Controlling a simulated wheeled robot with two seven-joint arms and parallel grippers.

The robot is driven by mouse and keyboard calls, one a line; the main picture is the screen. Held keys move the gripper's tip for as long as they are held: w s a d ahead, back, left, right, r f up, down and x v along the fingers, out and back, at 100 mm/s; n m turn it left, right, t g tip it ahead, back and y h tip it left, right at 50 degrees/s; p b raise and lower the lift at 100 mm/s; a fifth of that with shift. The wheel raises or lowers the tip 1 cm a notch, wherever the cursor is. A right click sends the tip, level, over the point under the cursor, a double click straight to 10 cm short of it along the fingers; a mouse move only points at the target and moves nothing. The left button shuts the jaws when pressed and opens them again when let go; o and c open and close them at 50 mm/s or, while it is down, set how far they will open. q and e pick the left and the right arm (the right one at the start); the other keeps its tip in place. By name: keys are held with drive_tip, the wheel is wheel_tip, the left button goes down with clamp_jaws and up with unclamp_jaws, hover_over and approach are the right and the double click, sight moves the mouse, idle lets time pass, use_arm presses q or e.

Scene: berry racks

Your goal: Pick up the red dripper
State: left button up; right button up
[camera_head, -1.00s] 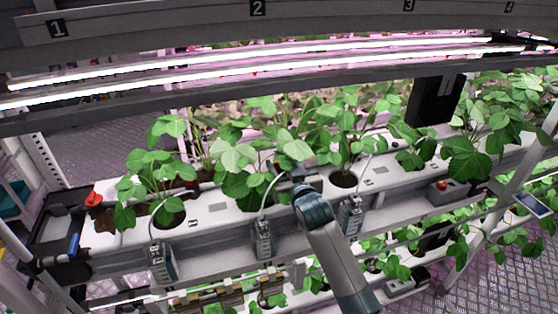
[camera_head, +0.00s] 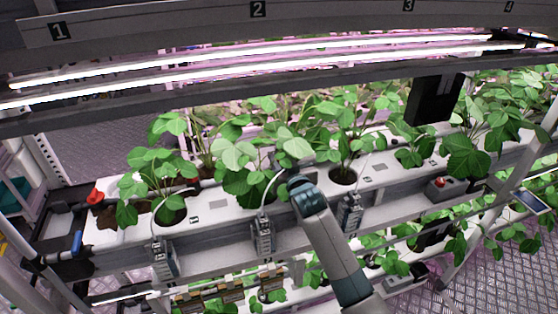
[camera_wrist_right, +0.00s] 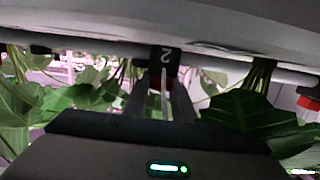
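My right gripper reaches in among the leaves of the second plant (camera_head: 248,182) in the head view. Its fingers are mostly hidden there by leaves and my wrist. In the right wrist view the dark fingers (camera_wrist_right: 166,98) point forward, with a thin pale strip between them. A small red patch (camera_wrist_right: 182,70) shows beside the fingertips, below the black "2" label. It may be the red dripper, but I cannot tell whether the fingers hold it. My left gripper is in neither view.
The white trough (camera_head: 218,206) holds several leafy plants. A thin tube runs to a clipped grey box (camera_head: 263,236) near my wrist. A red knob (camera_head: 95,194) stands at the left end, and a red-topped box (camera_head: 442,187) at the right. Light bars hang above.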

sight(279, 157)
drive_tip(key=shift+c, duration=0.6)
drive_tip(key=shift+r, duration=0.15)
drive_tip(key=shift+r+b, duration=0.45)
drive_tip(key=shift+r, duration=0.15)
wheel_tip(279, 157, up, 2)
drive_tip(key=shift+r+b, duration=0.25)
drive_tip(key=shift+b, duration=0.4)
drive_tip(key=d+r+b, duration=0.3)
drive_tip(key=d+r, duration=0.4)
drive_tip(key=d, duration=0.4)
drive_tip(key=shift+s+d, duration=0.35)
drive_tip(key=shift+s, duration=0.05)
drive_tip(key=shift+r, duration=0.15)
drive_tip(key=shift+r+p, duration=1.4)
drive_tip(key=shift+p, duration=0.15)
drive_tip(key=shift+f, duration=0.15)
